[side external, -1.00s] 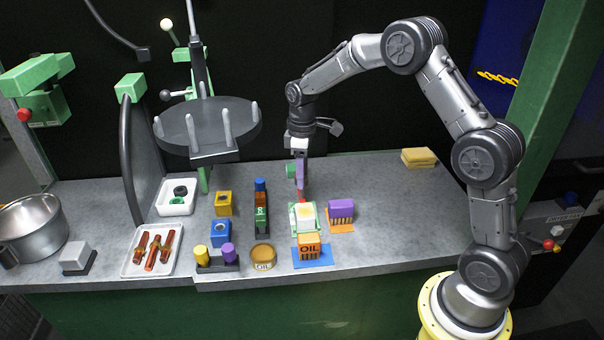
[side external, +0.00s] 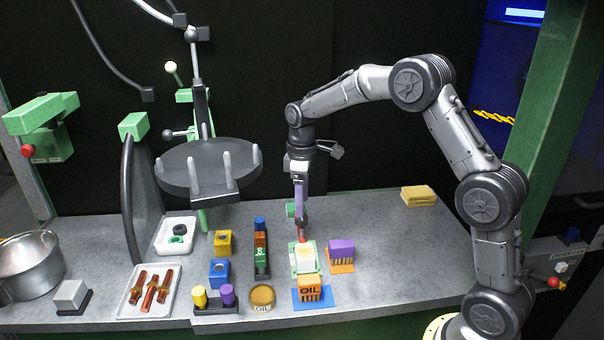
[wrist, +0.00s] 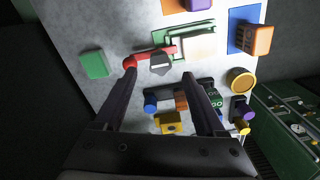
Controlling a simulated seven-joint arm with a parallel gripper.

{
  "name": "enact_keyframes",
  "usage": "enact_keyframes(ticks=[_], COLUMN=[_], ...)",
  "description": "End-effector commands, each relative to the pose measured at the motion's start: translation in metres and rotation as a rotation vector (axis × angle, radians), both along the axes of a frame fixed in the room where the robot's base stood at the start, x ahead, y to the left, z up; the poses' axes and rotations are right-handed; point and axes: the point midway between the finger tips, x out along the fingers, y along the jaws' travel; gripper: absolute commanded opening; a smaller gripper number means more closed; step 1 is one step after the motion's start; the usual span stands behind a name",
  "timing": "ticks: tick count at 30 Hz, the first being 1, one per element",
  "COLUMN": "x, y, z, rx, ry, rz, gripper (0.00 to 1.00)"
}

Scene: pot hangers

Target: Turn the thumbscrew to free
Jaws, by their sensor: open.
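A grey hexagonal knob (wrist: 160,65) with a red bar and red ball end (wrist: 130,62) shows in the wrist view, beside a green frame holding a cream block. It may be the thumbscrew; I cannot tell for sure. In the side view a red part (side external: 302,236) shows at the back of the green frame (side external: 293,262). My gripper (side external: 301,222) is above it, pointing down. In the wrist view my gripper (wrist: 158,78) is open, its two fingers apart, with the grey knob in line between the tips. Whether the fingers touch it is unclear.
An orange OIL block (side external: 310,288), a purple block (side external: 341,250) and a black rack (side external: 261,262) stand close around the frame. A dark round plate with pegs (side external: 211,170) stands to the left. A yellow sponge (side external: 418,196) lies right; the bench there is mostly clear.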

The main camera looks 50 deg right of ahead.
Motion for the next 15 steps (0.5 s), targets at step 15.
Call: enact_keyframes(ticks=[15], x=[0.0], y=[0.0], z=[0.089], rx=[-0.001], ry=[-0.003], rz=[0.001], gripper=[0.72])
